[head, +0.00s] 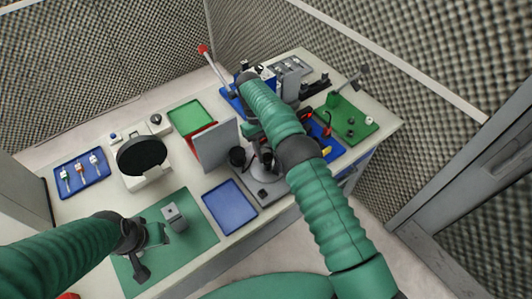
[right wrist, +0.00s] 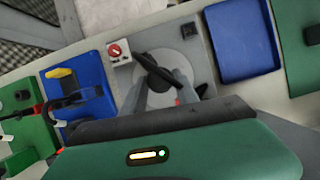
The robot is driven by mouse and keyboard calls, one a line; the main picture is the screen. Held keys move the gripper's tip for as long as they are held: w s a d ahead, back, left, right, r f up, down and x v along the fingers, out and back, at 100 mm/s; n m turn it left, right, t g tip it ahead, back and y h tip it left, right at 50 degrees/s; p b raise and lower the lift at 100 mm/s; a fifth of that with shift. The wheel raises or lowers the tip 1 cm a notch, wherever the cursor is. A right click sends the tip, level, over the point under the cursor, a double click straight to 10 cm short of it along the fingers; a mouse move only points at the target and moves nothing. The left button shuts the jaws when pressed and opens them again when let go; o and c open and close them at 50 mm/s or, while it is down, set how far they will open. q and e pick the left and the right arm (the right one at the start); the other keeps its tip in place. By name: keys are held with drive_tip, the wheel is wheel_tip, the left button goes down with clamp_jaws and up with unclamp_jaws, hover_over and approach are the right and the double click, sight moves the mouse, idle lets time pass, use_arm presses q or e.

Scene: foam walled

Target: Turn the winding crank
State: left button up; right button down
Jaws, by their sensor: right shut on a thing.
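The winding crank is a black bar (right wrist: 160,72) over a pale round disc on a grey base plate (right wrist: 215,85) in the right wrist view. In the head view the base plate (head: 262,194) is partly hidden by my right arm. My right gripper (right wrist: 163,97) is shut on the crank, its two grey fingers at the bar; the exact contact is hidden. In the head view this gripper (head: 262,158) is over the disc, mostly covered by the arm. My left gripper (head: 146,252) is above the green mat at lower left; its jaw opening is unclear.
A white box with a red knob (right wrist: 118,52) stands on the plate's edge. A blue tray (head: 230,206) lies beside the plate. A grey upright panel (head: 214,146) stands close behind left.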

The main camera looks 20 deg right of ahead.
drive_tip(key=shift+w+d+r+m+y, duration=0.1)
drive_tip(key=shift+m+y, duration=0.2)
drive_tip(key=shift+m, duration=0.45)
drive_tip(key=shift+w+r+m+y, duration=0.1)
drive_tip(key=shift+m+y, duration=0.2)
drive_tip(key=shift+m, duration=0.45)
drive_tip(key=shift+d+m+y, duration=0.15)
drive_tip(key=shift+m+y, duration=0.45)
drive_tip(key=shift+m, duration=1.1)
drive_tip(key=shift+s+d+m+t+y+p, duration=0.1)
drive_tip(key=shift+m+t+y+p, duration=0.25)
drive_tip(key=shift+m, duration=0.7)
drive_tip(key=shift+s+m+t+y+p, duration=0.15)
drive_tip(key=shift+m+y+p, duration=0.25)
drive_tip(key=shift+m, duration=0.65)
drive_tip(key=shift+d+f+m+t+y+p, duration=0.1)
drive_tip(key=shift+m+t+y+p, duration=0.25)
drive_tip(key=shift+m, duration=1.05)
drive_tip(key=shift+m, duration=0.4)
drive_tip(key=c, duration=1.3)
unclamp_jaws()
drive_tip(key=o, duration=0.4)
drive_tip(key=shift+f, duration=0.15)
drive_tip(key=shift+c, duration=0.2)
